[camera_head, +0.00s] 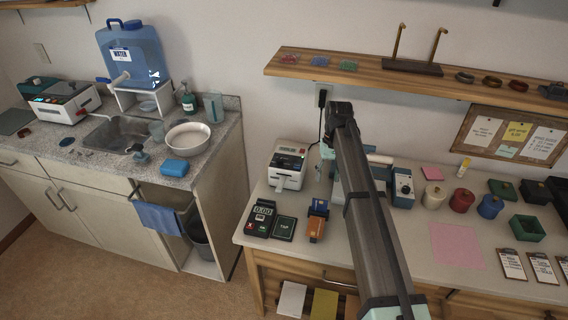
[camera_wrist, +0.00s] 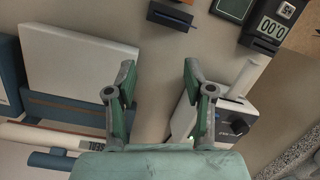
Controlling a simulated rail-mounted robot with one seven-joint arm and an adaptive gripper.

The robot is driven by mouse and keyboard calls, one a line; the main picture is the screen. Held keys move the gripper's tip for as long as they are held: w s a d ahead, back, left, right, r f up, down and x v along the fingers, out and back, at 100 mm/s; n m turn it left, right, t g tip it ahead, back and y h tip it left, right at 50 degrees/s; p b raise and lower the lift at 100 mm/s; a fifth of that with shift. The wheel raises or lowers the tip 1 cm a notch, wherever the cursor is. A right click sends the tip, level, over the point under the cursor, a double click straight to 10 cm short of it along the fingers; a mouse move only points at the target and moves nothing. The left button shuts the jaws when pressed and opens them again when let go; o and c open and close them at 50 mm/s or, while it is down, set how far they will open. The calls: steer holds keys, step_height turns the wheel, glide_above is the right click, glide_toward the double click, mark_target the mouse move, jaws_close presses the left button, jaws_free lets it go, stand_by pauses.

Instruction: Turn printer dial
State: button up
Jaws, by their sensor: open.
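The printer (camera_head: 288,165) is a small white box with a dark display at the left end of the right-hand counter. It also shows in the wrist view (camera_wrist: 212,116), right of and partly behind my right finger, with a white paper strip sticking out. A black dial (camera_wrist: 238,127) sits on its face in the wrist view; I cannot clearly make the dial out in the head view. My gripper (camera_wrist: 158,78) is open, with nothing between its green-padded fingers. The dial lies outside them, to the right. In the head view my arm largely hides the gripper.
A blue-and-white machine (camera_wrist: 75,65) is close left of my gripper. A wooden shelf (camera_head: 420,83) runs above the counter.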

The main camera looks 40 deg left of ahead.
steer(key=a+r+n+t+b, duration=0.1)
steer(key=a+r, duration=0.3)
steer(key=a, duration=0.3)
steer(key=a+r+n+b, duration=0.1)
steer(key=a+r+n, duration=0.1)
steer(key=a+r, duration=0.35)
step_height(320, 180, up, 5)
steer(key=n+t+y, duration=0.1)
glide_above(280, 158)
step_height(280, 158, down, 17)
steer(key=p, duration=0.3)
steer(key=shift+s+p, duration=0.15)
steer(key=shift+p, duration=0.15)
jaws_close()
